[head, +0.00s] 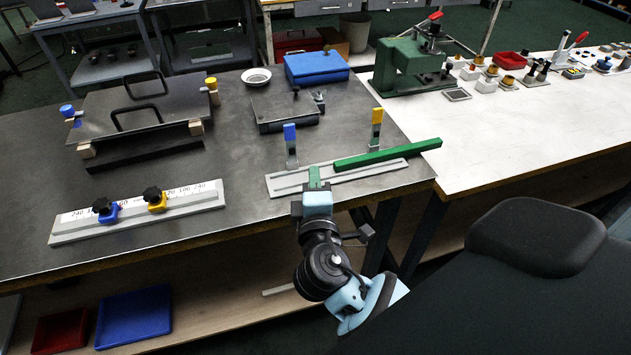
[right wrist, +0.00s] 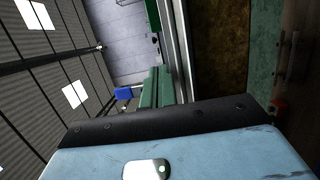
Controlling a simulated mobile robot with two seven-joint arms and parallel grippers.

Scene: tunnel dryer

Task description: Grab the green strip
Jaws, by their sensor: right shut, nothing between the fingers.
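The green strip (head: 388,154) is a long, straight bar. It lies at a slant along the right part of a light grey slotted base (head: 285,187), and its right end reaches past that base. A blue-topped upright (head: 290,145) and a yellow-topped upright (head: 376,128) stand behind the base. My right gripper (head: 314,174) is at the base's front edge, left of the strip and apart from it. Its green fingers are together and empty; they also show in the right wrist view (right wrist: 156,88). My left gripper is not in view.
A scaled rail (head: 185,203) with blue and yellow sliders lies to the left. A metal plate with black handles (head: 140,103) and a blue box (head: 316,68) stand behind. A green press (head: 408,65) stands on the white table (head: 500,135), whose front part is clear.

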